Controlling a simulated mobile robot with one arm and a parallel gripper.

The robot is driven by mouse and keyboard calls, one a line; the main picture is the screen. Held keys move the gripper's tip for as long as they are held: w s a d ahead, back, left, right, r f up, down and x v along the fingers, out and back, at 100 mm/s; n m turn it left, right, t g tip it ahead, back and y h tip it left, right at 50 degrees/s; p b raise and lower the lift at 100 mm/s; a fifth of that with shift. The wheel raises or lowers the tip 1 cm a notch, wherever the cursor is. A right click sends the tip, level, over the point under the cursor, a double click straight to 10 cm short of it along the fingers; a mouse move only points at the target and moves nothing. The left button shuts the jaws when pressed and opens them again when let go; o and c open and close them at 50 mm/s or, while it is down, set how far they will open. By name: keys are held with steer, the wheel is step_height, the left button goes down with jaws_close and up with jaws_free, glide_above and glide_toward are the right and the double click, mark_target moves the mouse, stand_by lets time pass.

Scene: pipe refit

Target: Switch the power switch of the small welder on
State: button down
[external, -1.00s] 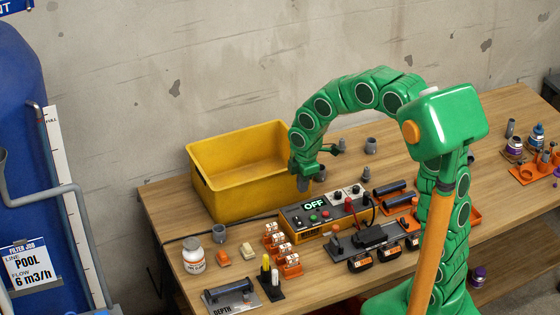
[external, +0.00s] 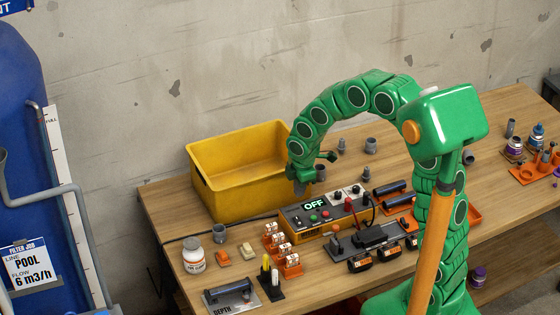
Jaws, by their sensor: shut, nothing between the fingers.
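The small welder (external: 327,223) is a yellow and grey box on the table, with a lit display reading OFF on its sloped top panel. Green, red and dark buttons or knobs sit on the panel, too small to tell which one is the power switch. My gripper (external: 299,188) points down just above and behind the welder's left end, beside the yellow bin. It is shut and holds nothing. Whether its tips touch the welder cannot be told.
The yellow bin (external: 203,190) stands behind and left of the welder. Orange holders (external: 291,267) with white-labelled parts, battery packs (external: 360,261) and a black tool stand crowd the front. Grey fittings (external: 370,174) stand behind. A white jar (external: 193,255) is at left.

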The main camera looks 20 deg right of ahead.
mark_target(296, 218)
steer(key=f, duration=0.6)
steer(key=w+f, duration=0.1)
steer(key=f, duration=0.2)
steer(key=shift+w+f, duration=0.1)
steer(key=shift+f, duration=0.3)
steer(key=shift+w+f, duration=0.1)
steer(key=shift+f, duration=0.25)
steer(key=shift+w+a+f+g, duration=0.1)
steer(key=shift+w+g, duration=0.05)
steer(key=shift+g, duration=0.15)
steer(key=shift+s, duration=0.2)
steer(key=shift+s, duration=0.7)
steer(key=shift+r, duration=0.2)
step_height(296, 218, up, 14)
steer(key=s, duration=0.2)
steer(key=shift+f, duration=0.15)
